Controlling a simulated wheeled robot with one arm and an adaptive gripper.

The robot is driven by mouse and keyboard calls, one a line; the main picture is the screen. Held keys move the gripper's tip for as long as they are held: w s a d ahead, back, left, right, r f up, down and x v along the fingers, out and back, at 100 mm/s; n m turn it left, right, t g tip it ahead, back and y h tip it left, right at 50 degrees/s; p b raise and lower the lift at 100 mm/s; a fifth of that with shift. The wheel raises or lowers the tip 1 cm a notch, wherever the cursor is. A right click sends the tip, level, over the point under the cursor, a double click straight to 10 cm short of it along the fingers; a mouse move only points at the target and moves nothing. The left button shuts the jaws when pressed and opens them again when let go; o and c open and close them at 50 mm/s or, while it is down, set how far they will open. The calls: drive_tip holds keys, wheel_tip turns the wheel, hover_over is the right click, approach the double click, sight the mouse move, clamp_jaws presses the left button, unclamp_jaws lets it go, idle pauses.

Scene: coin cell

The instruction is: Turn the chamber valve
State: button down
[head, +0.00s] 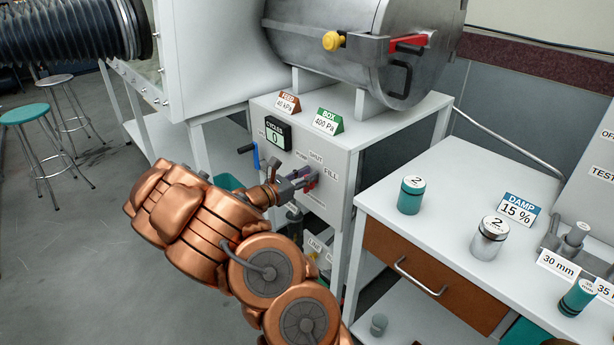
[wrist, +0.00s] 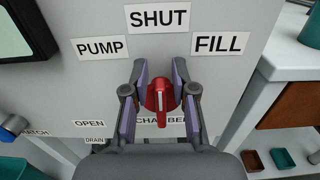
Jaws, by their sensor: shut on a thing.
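The chamber valve is a red handle (wrist: 160,97) on a pale panel (wrist: 85,22), seen in the wrist view between my fingers. The handle stands nearly vertical under the SHUT label (wrist: 158,17), with a pale stripe on its front. The PUMP label (wrist: 101,48) is to its upper left and the FILL label (wrist: 220,43) to its upper right. The CHAMBER label (wrist: 148,120) below is partly hidden. My gripper (wrist: 160,92) is shut on the handle. In the head view my gripper (head: 300,181) is at the panel and covers most of the valve.
A metal chamber (head: 370,40) stands above on the cabinet. The white bench (head: 450,210) at right holds jars and sign cards. Two stools (head: 24,114) stand far left.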

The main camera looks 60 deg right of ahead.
drive_tip(key=shift+f+p, duration=0.2)
drive_tip(key=shift+p, duration=0.1)
drive_tip(key=p, duration=0.1)
drive_tip(key=n+p, duration=0.1)
drive_tip(key=shift+w+r+n+p, duration=0.15)
drive_tip(key=shift+n+p, duration=0.15)
drive_tip(key=shift+p, duration=0.1)
drive_tip(key=n+p, duration=0.3)
drive_tip(key=p, duration=0.1)
drive_tip(key=w+f+n+p, duration=0.1)
drive_tip(key=n+p, duration=0.1)
drive_tip(key=shift+d+n, duration=0.2)
drive_tip(key=shift+n, duration=0.1)
drive_tip(key=shift+w+f+n+p, duration=0.15)
drive_tip(key=shift+f+n+p, duration=0.15)
drive_tip(key=shift+n, duration=0.35)
drive_tip(key=shift+w+f+n+p, duration=0.15)
drive_tip(key=shift+n+p, duration=0.1)
drive_tip(key=shift+n, duration=0.4)
drive_tip(key=shift+s+f, duration=0.1)
drive_tip(key=c, duration=1.3)
unclamp_jaws()
drive_tip(key=o, duration=0.4)
drive_tip(key=shift+d+r, duration=0.1)
drive_tip(key=shift+r, duration=0.2)
